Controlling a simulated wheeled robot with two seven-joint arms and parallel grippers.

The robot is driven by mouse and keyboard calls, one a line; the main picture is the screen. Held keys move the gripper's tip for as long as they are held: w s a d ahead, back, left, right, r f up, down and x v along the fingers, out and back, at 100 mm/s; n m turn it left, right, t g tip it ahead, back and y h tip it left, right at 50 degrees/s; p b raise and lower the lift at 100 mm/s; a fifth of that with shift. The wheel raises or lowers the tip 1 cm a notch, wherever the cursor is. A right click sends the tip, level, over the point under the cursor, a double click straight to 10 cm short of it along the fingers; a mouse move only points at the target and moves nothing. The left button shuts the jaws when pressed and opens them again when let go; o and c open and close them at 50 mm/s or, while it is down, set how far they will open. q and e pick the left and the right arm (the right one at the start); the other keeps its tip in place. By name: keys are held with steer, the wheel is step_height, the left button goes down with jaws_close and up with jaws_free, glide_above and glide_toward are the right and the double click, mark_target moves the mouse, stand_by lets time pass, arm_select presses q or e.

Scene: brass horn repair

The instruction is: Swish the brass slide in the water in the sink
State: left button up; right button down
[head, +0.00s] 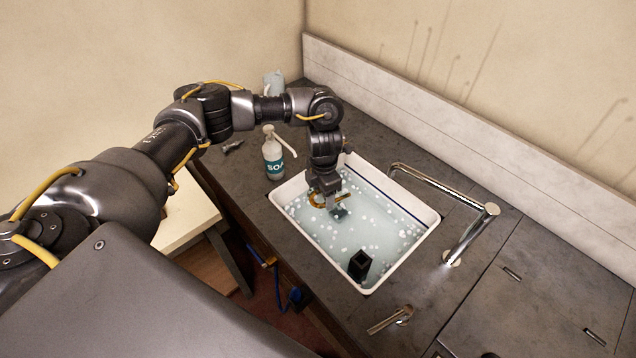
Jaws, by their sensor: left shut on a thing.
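My left gripper (335,212) reaches down into the left part of the white sink (428,219). It is shut on the brass slide (320,205), a gold-coloured curved tube that shows in part beside the jaws. The fingertips are at or just under the surface of the water (385,222). How much of the slide is under water is hard to tell. The water is cloudy and pale, with white suds. My right gripper is not in view.
A dark block-like object (360,264) stands in the sink's near corner. A soap bottle (273,155) stands left of the sink. The dark counter (500,290) is clear at the right.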

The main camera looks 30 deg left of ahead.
arm_select(q)
steer(key=n, duration=0.1)
steer(key=a+f+n, duration=0.1)
steer(key=shift+s+a+f+n, duration=0.15)
steer(key=shift+a+n, duration=0.15)
steer(key=shift+n, duration=0.1)
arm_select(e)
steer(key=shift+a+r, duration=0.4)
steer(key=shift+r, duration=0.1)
arm_select(q)
steer(key=shift+f, duration=0.1)
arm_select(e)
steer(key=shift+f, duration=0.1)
